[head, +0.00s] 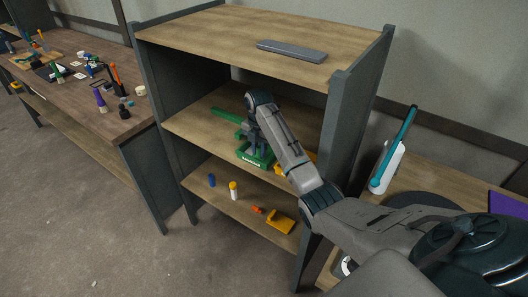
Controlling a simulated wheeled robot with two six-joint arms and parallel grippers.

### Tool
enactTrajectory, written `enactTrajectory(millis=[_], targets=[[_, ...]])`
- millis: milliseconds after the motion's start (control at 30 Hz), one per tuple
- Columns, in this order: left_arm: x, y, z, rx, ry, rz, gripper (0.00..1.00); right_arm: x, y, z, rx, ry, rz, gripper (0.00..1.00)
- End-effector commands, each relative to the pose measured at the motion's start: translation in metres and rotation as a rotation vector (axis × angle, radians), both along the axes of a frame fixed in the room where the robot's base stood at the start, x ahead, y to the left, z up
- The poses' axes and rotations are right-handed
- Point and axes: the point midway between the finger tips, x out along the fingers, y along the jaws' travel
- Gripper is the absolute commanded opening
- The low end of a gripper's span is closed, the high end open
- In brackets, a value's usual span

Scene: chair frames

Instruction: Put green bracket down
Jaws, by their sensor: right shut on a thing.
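A green bracket (257,158) is at the middle shelf (190,124) of the shelving unit. My right arm reaches into the unit from the right. My right gripper (252,143) points down and is shut on the bracket. The forearm and wrist hide part of the bracket and of the fingers. I cannot tell whether the bracket touches the shelf board. A longer green piece (226,115) lies behind and left of it on the same shelf. My left gripper is not in view.
Small items and a yellow piece (281,221) lie on the lower shelf. A grey bar (291,51) lies on top. A cluttered workbench (130,123) stands left. The middle shelf's left front is clear.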

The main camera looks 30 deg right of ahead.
Motion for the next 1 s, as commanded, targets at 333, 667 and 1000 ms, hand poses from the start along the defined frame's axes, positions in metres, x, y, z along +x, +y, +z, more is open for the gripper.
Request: enactTrajectory(millis=[333, 667, 1000], targets=[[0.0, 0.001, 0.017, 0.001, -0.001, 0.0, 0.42, 0.01, -0.026, -0.01, 0.002, 0.004, -0.001, 0.0], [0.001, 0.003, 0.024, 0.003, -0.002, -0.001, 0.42, 0.01, -0.026, -0.036, 0.0, 0.0, 0.001, 0.0], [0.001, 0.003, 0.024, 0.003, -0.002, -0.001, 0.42, 0.01, -0.026, -0.039, 0.0, 0.0, 0.0, 0.29]])
